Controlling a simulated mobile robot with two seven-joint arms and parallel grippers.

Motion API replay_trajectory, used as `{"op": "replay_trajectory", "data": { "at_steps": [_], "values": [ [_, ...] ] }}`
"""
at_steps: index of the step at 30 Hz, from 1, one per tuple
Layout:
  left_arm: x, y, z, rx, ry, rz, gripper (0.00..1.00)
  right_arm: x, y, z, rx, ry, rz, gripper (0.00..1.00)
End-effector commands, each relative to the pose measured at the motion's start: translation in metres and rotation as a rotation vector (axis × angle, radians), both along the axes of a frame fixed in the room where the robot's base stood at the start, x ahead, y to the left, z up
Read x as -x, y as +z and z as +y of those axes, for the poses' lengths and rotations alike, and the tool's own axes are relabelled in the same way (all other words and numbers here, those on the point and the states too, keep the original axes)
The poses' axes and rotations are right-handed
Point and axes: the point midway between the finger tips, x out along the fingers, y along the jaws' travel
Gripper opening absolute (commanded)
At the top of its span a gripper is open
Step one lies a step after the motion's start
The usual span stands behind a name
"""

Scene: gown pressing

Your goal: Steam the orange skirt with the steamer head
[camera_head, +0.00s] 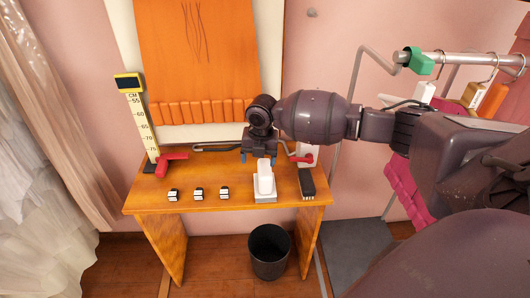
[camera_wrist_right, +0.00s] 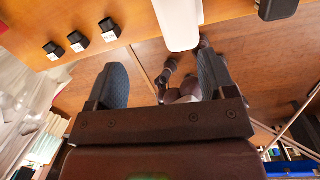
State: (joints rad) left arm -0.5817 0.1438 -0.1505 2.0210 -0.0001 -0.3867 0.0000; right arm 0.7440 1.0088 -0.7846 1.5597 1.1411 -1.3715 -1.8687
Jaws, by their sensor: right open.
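The orange skirt (camera_head: 197,55) hangs against a pale board behind the table, with dark crease lines near its upper middle and a pleated lower edge. A white object that looks like the steamer head (camera_head: 264,178) stands in a pale holder (camera_head: 265,198) on the table. It also shows at the top of the right wrist view (camera_wrist_right: 178,22). My right gripper (camera_head: 259,160) is open and empty, just above and behind the white object. Its spread fingers (camera_wrist_right: 161,64) show in the wrist view, apart from that object. My left gripper is in neither view.
The wooden table (camera_head: 235,202) carries several small black-and-white blocks (camera_head: 198,193), a dark brush-like item (camera_head: 307,184), a red-handled tool (camera_head: 172,160) and a yellow-topped ruler (camera_head: 140,115). A black bin (camera_head: 269,252) stands below. A clothes rail (camera_head: 455,59) is at right.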

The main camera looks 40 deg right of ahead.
Motion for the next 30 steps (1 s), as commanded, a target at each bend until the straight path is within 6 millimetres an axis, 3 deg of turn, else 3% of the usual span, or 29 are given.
{"op": "replay_trajectory", "data": {
  "at_steps": [6,11,30],
  "values": [
    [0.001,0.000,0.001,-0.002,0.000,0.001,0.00,0.006,0.012,-0.019,0.032,0.127,0.087,0.77],
    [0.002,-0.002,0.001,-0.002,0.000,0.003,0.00,0.007,0.005,-0.020,0.033,0.140,0.098,0.77],
    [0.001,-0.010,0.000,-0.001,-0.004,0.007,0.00,0.007,-0.085,-0.020,0.032,0.138,0.098,0.77]
  ]
}}
